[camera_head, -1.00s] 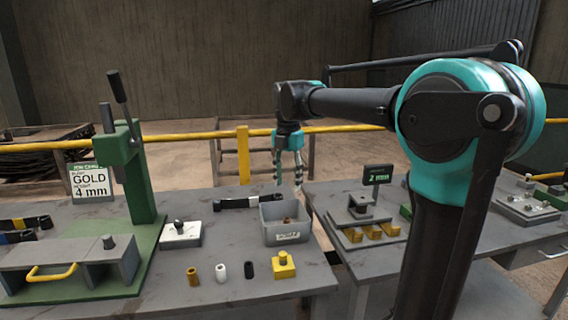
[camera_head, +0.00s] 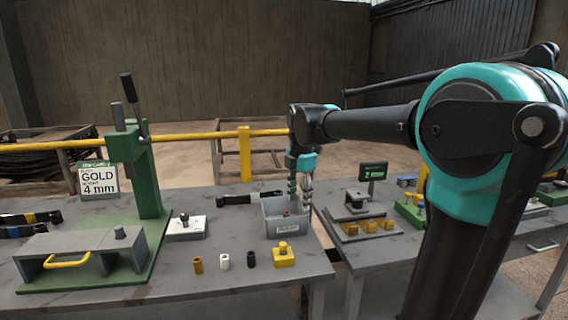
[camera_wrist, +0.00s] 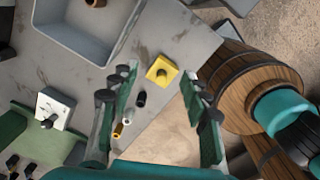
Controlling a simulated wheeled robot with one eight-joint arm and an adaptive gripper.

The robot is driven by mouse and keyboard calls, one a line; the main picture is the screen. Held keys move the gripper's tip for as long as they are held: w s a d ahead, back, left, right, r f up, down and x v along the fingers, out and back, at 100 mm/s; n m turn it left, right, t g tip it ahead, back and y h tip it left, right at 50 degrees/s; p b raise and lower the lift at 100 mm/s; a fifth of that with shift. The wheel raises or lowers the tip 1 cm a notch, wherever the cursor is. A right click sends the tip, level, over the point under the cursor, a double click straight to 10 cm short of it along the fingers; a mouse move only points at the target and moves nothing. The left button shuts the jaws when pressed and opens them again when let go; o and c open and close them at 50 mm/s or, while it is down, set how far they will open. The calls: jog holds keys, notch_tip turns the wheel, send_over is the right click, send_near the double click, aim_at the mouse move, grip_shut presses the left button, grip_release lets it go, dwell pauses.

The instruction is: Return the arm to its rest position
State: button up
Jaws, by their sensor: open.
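My gripper (camera_head: 299,191) hangs from my outstretched arm, fingers pointing down, and appears in front of the grey bin (camera_head: 272,229) in the head view. In the wrist view my gripper (camera_wrist: 157,80) has its two green-and-black fingers spread wide with nothing between them. A yellow block with a knob (camera_wrist: 162,71) lies on the bench beyond the gap. The same yellow block (camera_head: 283,256) stands at the bench's front edge in the head view. The grey bin (camera_wrist: 65,40) also shows at the wrist view's upper left, with a small brown piece inside.
Brass (camera_head: 198,265), white (camera_head: 224,261) and black (camera_head: 251,258) cylinders line the bench front. A second bench carries a fixture (camera_head: 357,210) and a small sign (camera_head: 373,172). A yellow rail (camera_head: 200,135) runs behind.

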jog(key=s+d+f+m, duration=0.2)
jog(key=d+f+m, duration=0.1)
jog(key=f+m, duration=0.1)
jog(key=s+d+f+m+t, duration=0.1)
jog(key=s+d+f+m, duration=0.2)
jog(key=f+m, duration=0.1)
jog(key=s+d+f+m+t, duration=0.1)
jog(key=s+d+f+m, duration=0.1)
jog(key=d+f+m, duration=0.1)
jog(key=shift+s+f+m, duration=0.3)
jog(key=shift+f+m, duration=0.5)
jog(key=s+d+f+m+t, duration=0.1)
jog(key=s+d+f+m, duration=0.4)
jog(key=s+f+m, duration=0.5)
jog(key=shift+s+d+f+m+t, duration=0.15)
jog(key=shift+s+d+m+t, duration=0.15)
jog(key=shift+m, duration=0.7)
jog(key=shift+a, duration=0.1)
